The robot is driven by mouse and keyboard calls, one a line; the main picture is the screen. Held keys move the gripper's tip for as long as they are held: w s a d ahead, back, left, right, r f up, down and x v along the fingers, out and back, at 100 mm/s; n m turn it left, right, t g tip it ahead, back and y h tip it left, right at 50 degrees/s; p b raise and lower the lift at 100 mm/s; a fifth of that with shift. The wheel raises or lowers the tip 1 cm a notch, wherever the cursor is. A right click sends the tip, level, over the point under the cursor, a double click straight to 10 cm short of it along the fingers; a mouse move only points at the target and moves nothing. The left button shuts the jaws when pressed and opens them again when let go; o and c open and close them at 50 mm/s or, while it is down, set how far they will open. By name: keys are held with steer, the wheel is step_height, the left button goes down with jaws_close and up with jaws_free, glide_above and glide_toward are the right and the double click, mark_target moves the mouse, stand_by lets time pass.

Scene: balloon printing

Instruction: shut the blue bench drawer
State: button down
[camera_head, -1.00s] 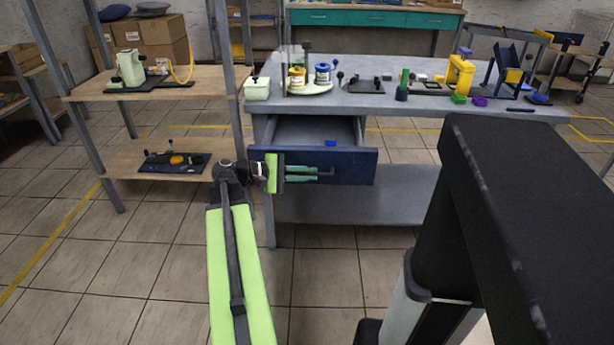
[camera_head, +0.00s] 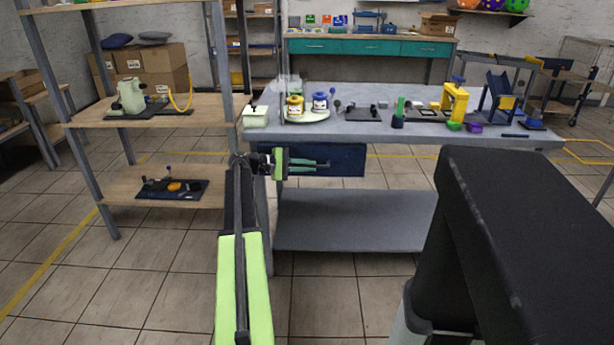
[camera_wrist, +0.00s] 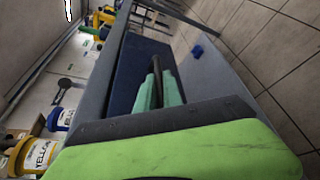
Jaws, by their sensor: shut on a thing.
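The blue drawer front (camera_head: 343,160) sits close under the bench top's front edge, and no drawer interior shows in the head view. Whether a thin gap is left cannot be told. My gripper (camera_head: 322,165) comes from the left across the drawer front, its teal fingers shut on the drawer's dark handle. In the wrist view the fingers (camera_wrist: 158,88) close around the dark handle bar (camera_wrist: 157,72), in front of the dark blue drawer front (camera_wrist: 127,75). Part of the front's left end is hidden by my gripper.
The grey bench (camera_head: 400,133) carries yellow and blue pots, a yellow press (camera_head: 454,100) and small parts. Its lower shelf (camera_head: 350,220) is below the drawer. A wooden shelf rack (camera_head: 150,110) stands close left.

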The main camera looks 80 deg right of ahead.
steer(key=shift+w+d, duration=0.15)
steer(key=shift+d, duration=0.85)
steer(key=shift+r, duration=0.1)
steer(key=c, duration=1.8)
jaws_free()
steer(key=shift+d, duration=0.1)
steer(key=shift+o, duration=0.2)
steer(key=p+v, duration=0.3)
steer(key=v, duration=1.4)
steer(key=shift+p, duration=0.4)
steer(key=shift+w+r, duration=0.1)
